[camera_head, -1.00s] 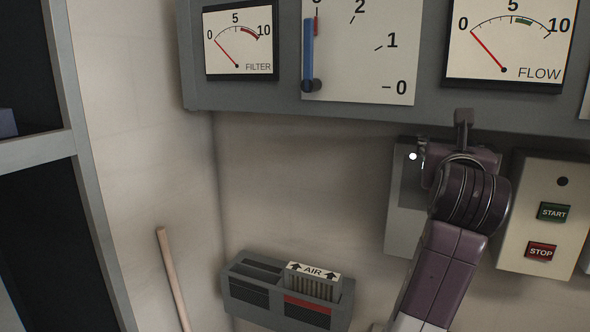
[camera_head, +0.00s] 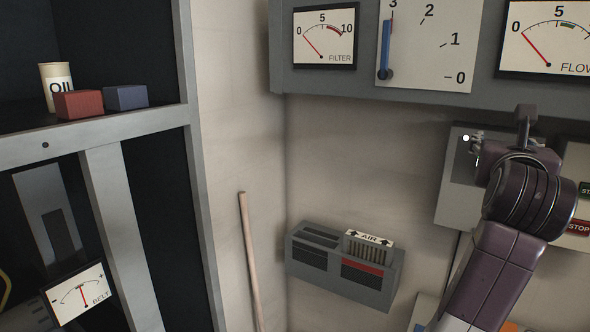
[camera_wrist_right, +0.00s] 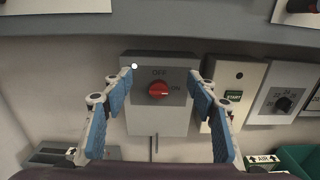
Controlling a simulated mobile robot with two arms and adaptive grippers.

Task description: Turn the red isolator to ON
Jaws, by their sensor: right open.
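The red isolator knob (camera_wrist_right: 158,90) sits on the front of a grey box (camera_wrist_right: 158,122) on the wall, in the right wrist view. The word OFF is printed above it; which way the knob points is too small to tell. My right gripper (camera_wrist_right: 161,83) is open, with its blue-padded fingers to the left and right of the knob, apart from it, nothing between them. In the head view the grey box (camera_head: 453,205) is partly hidden behind my right gripper (camera_head: 485,155), and the knob is hidden. My left gripper is not in view.
A panel of gauges (camera_head: 330,82) overhangs the box. A START button (camera_wrist_right: 232,96) panel stands close to its right. An AIR filter unit (camera_head: 340,265) and a leaning pole (camera_head: 251,260) are to the left.

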